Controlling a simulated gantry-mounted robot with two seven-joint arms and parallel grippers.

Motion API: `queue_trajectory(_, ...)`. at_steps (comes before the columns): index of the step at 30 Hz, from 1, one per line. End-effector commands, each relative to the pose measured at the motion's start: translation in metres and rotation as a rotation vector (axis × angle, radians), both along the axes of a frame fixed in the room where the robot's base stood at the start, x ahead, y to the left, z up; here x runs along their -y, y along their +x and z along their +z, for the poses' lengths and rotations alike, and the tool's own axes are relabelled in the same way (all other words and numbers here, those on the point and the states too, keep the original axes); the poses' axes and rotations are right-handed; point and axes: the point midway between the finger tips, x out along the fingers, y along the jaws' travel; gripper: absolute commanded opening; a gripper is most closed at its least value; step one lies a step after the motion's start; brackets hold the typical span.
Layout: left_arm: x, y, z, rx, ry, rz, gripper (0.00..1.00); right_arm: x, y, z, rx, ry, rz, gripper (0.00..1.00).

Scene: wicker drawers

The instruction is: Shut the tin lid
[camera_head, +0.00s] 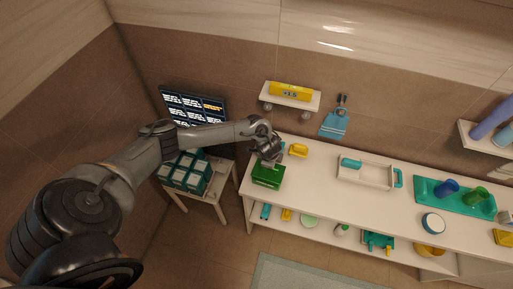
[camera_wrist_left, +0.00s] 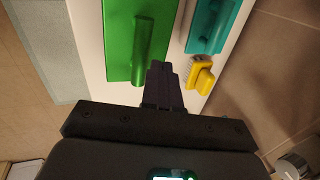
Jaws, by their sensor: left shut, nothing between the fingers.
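The green tin (camera_head: 268,176) stands at the left end of the long white table. In the left wrist view a bright green flat surface with a raised bar (camera_wrist_left: 137,40) fills the upper middle; it looks like the tin's lid from close up. I cannot tell how far the lid stands open. My left gripper (camera_head: 268,160) is at the tin's back edge, above it in the head view. Its fingers (camera_wrist_left: 160,70) are shut and empty, beside the end of the raised bar; I cannot tell whether they touch it. My right gripper is not in view.
A yellow brush (camera_wrist_left: 201,76) and a teal item (camera_wrist_left: 213,22) lie close to the tin. A white tray (camera_head: 355,184) and a teal tray (camera_head: 430,202) with cups stand further right. A small stand (camera_head: 213,199) with teal boxes is at the left, below a dark screen (camera_head: 195,104).

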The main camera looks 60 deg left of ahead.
Motion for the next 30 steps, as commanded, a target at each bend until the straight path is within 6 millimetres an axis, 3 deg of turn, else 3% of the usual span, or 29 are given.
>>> queue_trajectory(14, -0.004, 0.001, 0.008, -0.003, -0.003, 0.004, 0.00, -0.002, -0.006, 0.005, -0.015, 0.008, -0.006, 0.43)
queue_trajectory(22, -0.016, 0.010, 0.045, -0.002, -0.001, 0.013, 0.00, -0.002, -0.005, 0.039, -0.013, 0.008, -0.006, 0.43)
queue_trajectory(30, -0.002, -0.008, 0.088, 0.001, -0.002, 0.008, 0.00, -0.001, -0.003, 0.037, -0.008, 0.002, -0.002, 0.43)
